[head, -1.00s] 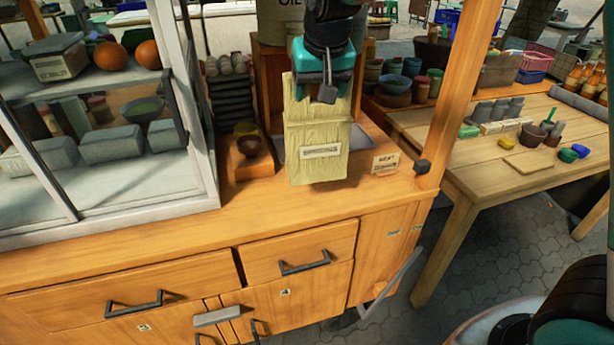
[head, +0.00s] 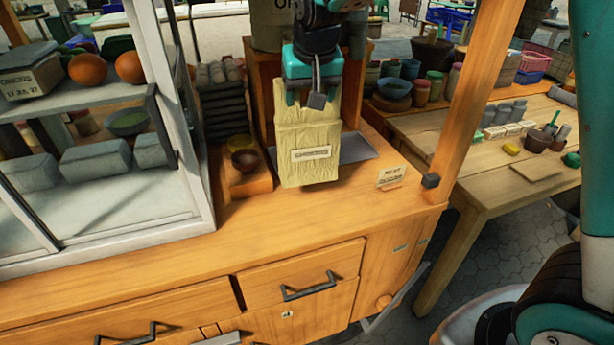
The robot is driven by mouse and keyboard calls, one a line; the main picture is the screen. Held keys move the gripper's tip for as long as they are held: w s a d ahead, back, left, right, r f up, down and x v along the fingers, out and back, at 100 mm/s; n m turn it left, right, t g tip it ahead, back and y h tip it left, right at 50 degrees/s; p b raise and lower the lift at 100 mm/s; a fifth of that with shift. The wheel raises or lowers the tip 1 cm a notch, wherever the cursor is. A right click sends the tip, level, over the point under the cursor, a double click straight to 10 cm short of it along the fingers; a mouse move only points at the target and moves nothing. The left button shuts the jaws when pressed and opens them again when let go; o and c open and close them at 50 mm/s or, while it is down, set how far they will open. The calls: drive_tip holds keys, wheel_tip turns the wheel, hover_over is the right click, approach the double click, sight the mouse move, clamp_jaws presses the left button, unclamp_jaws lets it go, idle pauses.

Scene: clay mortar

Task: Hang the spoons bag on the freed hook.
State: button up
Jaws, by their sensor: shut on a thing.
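A pale yellow bag (head: 307,150) with a small white label hangs upright below my gripper (head: 310,97). The label is too small to read surely, so I cannot confirm that it is the spoons bag. My gripper is shut on the bag's top edge, and the bag appears in front of the tray on the counter. I cannot tell whether its bottom touches the counter. No hook can be clearly made out. A small dark block (head: 431,181) sticks out from the wooden post (head: 480,100) right of the bag.
The wooden counter (head: 240,225) has free room in front of the bag. A side table (head: 500,190) stands beyond the post.

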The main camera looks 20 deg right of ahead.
sight(309, 122)
wheel_tip(309, 122, down, 8)
drive_tip(key=shift+f+p, duration=0.1)
drive_tip(key=shift+p, duration=0.4)
drive_tip(key=o, duration=1.4)
drive_tip(key=shift+f, duration=0.15)
drive_tip(key=d+b+v, duration=0.1)
drive_tip(key=b+v, duration=0.1)
drive_tip(key=v, duration=1.5)
drive_tip(key=s+a+f+n+g+y, duration=0.2)
drive_tip(key=s+f+n, duration=0.2)
drive_tip(key=s, duration=0.8)
drive_tip(key=s+a+f+n+g+y, duration=0.2)
drive_tip(key=s+a+f+n, duration=0.1)
drive_tip(key=s, duration=0.9)
drive_tip(key=shift+f+n+g+y, duration=0.3)
drive_tip(key=shift+f+n, duration=0.2)
drive_tip(key=shift+f, duration=0.2)
